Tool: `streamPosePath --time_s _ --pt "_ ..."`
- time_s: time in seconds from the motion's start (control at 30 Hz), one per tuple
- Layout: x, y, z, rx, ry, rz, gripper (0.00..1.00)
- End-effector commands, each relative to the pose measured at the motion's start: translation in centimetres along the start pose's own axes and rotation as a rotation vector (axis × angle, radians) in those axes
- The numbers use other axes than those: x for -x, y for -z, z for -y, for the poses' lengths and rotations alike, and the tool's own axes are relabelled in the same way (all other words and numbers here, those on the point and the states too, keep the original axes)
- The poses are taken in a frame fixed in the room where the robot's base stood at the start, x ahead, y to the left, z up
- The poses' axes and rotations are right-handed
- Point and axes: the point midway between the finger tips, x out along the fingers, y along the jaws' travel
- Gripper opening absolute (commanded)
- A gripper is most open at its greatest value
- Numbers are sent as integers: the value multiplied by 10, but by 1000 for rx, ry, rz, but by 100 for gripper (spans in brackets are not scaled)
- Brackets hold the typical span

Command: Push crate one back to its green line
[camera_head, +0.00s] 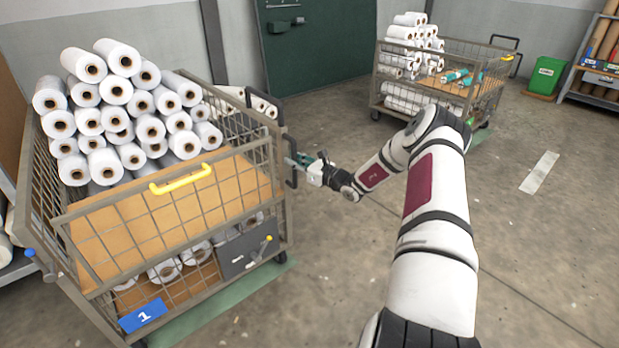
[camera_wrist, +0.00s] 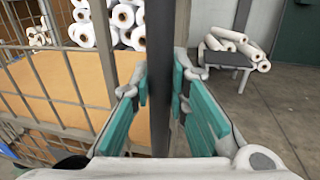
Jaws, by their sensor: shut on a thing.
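Crate one (camera_head: 68,232) is a wire-sided cart with a blue "1" plate (camera_head: 143,315), piled with white rolls (camera_head: 120,120), at the left of the head view. A green line (camera_head: 215,307) shows on the floor along and partly under its front lower edge; the rest is hidden by the crate. My gripper (camera_head: 304,161) is at the crate's right end. In the wrist view its teal-padded fingers (camera_wrist: 160,100) are shut around an upright dark bar (camera_wrist: 161,50), which appears to be the crate's black end handle (camera_head: 292,181).
A second cart (camera_head: 452,92) with rolls stands at the back right. Beyond it are a green bin (camera_head: 546,76) and a shelf (camera_head: 597,82). A dark green door (camera_head: 318,50) is in the back wall. The floor (camera_head: 335,260) right of crate one is clear, with a white strip (camera_head: 540,172).

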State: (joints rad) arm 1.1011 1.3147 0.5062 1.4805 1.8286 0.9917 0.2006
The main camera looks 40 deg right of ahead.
Motion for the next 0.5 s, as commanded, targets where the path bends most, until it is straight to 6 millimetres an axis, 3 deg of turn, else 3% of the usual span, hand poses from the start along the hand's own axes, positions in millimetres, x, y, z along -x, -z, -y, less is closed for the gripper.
streamPosePath --time_s 0.2,0.5 --pt "-34 2 6 0 -2 1 0" --pt "-47 1 9 -1 -1 -1 0"
